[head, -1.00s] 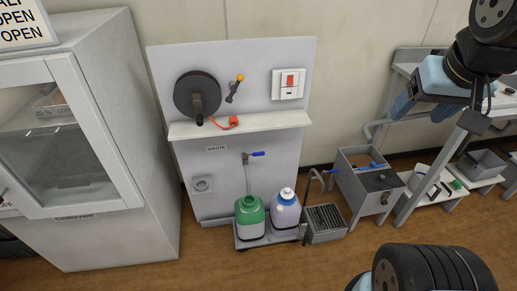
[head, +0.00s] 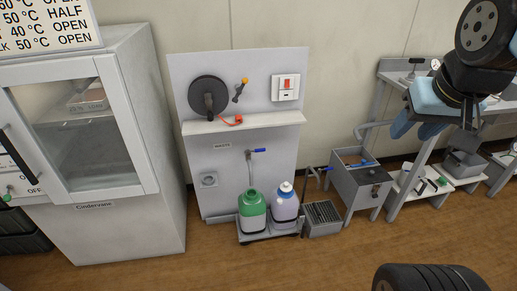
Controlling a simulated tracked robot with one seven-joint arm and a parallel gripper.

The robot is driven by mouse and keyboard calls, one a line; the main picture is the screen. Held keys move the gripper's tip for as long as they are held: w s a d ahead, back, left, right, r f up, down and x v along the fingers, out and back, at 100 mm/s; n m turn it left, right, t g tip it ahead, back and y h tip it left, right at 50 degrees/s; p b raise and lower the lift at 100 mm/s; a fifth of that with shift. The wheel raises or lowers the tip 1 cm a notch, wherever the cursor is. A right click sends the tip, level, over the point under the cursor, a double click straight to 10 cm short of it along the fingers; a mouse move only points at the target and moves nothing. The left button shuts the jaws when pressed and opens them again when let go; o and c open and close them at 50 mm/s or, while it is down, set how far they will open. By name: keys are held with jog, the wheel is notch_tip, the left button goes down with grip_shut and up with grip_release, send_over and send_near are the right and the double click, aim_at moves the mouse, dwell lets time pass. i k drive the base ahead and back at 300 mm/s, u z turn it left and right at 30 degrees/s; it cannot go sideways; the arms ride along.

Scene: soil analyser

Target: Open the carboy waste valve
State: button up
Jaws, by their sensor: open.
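A valve with a blue lever handle (head: 259,150) sticks out of the grey panel below the WASTE label (head: 222,146). The lever lies roughly level, pointing right. A pipe (head: 250,172) runs down from the valve towards a green-topped carboy (head: 252,210). My gripper (head: 418,124), with light blue fingers, hangs at the upper right, open and empty, well apart from the valve. I cannot tell its exact distance in depth.
Both carboys stand on a low wheeled platform (head: 271,236). A shelf (head: 240,122) juts out above the valve. A second blue lever (head: 325,169) is beside a grated box (head: 322,218). A cabinet (head: 155,180) stands left.

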aim_at(248, 151)
jog(key=u, duration=0.2)
jog(key=i, duration=1.05)
jog(key=z, duration=0.15)
